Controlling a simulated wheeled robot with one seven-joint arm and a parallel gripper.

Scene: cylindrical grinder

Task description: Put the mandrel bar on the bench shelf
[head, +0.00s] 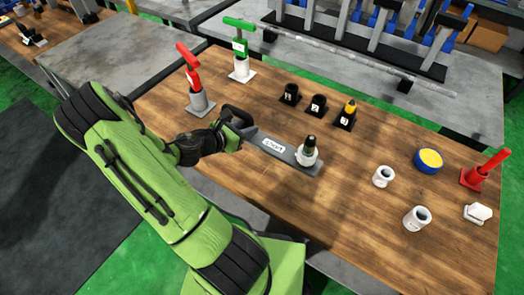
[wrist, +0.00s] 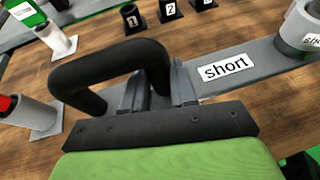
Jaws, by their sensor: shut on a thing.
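A flat grey bar labelled "short" (head: 274,146) lies low over the wooden bench top (head: 375,235), most likely the mandrel bar. Its label also shows in the wrist view (wrist: 226,69). A black bent handle (head: 236,114) is at its left end; it arches across the wrist view (wrist: 110,62). My gripper (wrist: 158,88) is shut on the handle's right leg. The handle's joint with the bar is hidden by the fingers. I cannot tell which surface is the bench shelf.
A red-handled piece (head: 189,65) in a grey cup and a green-handled piece (head: 240,45) stand behind my gripper. Several numbered black holders (head: 317,105) stand behind the bar. White cups (head: 417,218), a blue-yellow disc (head: 429,160) and a red stand (head: 478,178) are at right.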

